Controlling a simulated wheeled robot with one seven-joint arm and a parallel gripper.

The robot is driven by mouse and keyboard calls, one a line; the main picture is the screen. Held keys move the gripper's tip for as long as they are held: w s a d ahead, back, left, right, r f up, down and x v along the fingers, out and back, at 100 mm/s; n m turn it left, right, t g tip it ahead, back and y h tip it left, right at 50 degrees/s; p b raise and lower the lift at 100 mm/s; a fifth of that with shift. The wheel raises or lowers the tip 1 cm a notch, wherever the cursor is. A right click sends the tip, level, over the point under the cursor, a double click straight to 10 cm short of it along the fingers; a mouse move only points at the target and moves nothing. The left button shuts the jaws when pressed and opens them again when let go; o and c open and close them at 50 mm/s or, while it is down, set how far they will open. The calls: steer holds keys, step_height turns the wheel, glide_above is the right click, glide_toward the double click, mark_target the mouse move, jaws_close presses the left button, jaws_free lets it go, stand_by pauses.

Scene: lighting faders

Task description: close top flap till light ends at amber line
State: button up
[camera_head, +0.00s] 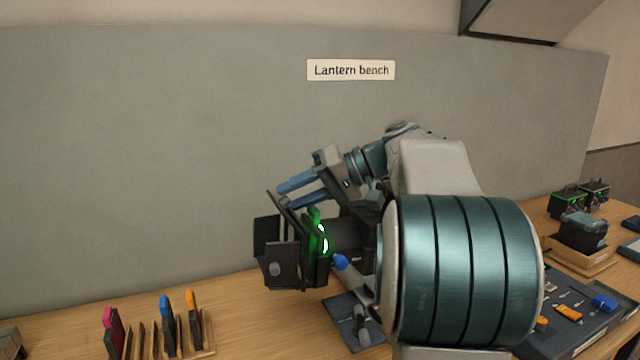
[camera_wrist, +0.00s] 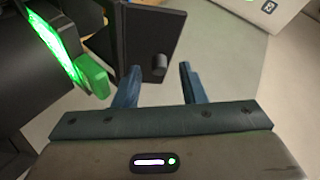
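A black lantern (camera_head: 350,237) stands on the bench in the head view, partly hidden by my arm. Its front carries dark flaps (camera_head: 283,262), one with a round knob. A green-lit part (camera_head: 322,240) glows behind them; it also shows in the wrist view (camera_wrist: 55,45). My gripper (camera_head: 286,196) is beside the upper edge of the flaps, blue fingers apart. In the wrist view, a dark flap (camera_wrist: 148,35) with a knob (camera_wrist: 159,67) lies beyond my open fingers (camera_wrist: 158,84); I cannot tell which flap, or whether they touch. I see no amber line.
A rack (camera_head: 205,345) with coloured-tab filters stands at front left. A blue-handled lever (camera_head: 342,262) is just below the lantern. A tray of small tools (camera_head: 585,318) and a dark device (camera_head: 582,232) are at right. The grey wall panel (camera_head: 150,150) is bare except for a "Lantern bench" sign (camera_head: 350,70).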

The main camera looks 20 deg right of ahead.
steer(key=v, duration=1.3)
